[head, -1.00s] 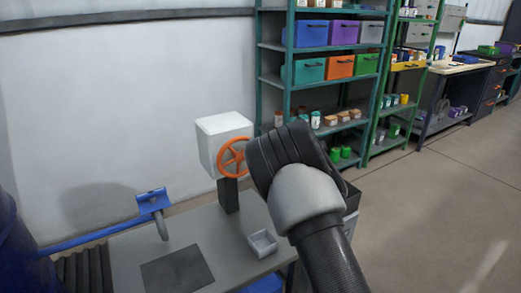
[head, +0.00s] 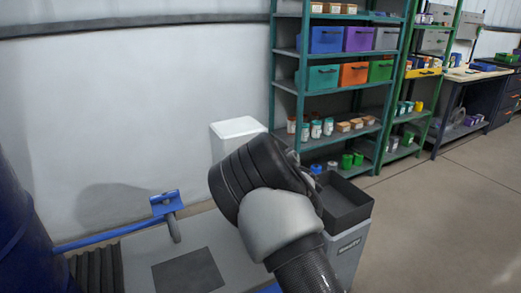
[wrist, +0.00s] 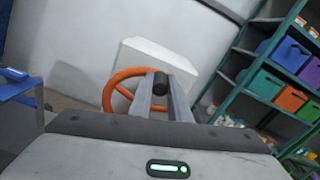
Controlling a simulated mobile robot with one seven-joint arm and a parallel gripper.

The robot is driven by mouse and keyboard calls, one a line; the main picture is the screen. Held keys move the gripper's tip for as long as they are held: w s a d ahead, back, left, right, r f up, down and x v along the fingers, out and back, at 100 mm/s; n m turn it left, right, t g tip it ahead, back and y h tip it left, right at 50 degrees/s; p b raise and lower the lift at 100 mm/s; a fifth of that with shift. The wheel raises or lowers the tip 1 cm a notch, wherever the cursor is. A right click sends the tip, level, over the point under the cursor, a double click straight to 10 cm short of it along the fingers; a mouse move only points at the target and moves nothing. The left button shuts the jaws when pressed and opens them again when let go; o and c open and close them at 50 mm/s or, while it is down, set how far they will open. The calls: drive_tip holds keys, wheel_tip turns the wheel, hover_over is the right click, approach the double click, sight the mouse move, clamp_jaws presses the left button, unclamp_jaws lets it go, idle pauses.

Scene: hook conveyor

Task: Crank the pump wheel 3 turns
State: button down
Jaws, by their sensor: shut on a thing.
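The orange pump wheel (wrist: 118,92) shows in the wrist view, in front of a white box (wrist: 150,57). A dark crank knob (wrist: 160,82) is at the wheel's right side. My gripper (wrist: 161,84) has its two fingers closed on this knob, one on each side. In the head view the white box (head: 235,127) shows only in its upper left part. My dark, thick wrist covers the wheel, the knob and my fingers there.
The grey bench (head: 130,255) has a dark mat (head: 187,271) on it. A blue bracket with a grey lever (head: 168,206) stands at its back left. A grey bin (head: 350,245) with a dark tray on top is right of my arm. Green shelving (head: 300,80) stands behind.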

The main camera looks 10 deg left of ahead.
drive_tip(key=shift+s+f, duration=0.1)
drive_tip(key=shift+f, duration=0.1)
drive_tip(key=c, duration=1.7)
unclamp_jaws()
drive_tip(key=shift+r, duration=0.1)
drive_tip(key=shift+o, duration=0.2)
drive_tip(key=p+v, duration=0.2)
drive_tip(key=v, duration=1.5)
drive_tip(key=shift+s, duration=0.15)
drive_tip(key=shift+d, duration=0.1)
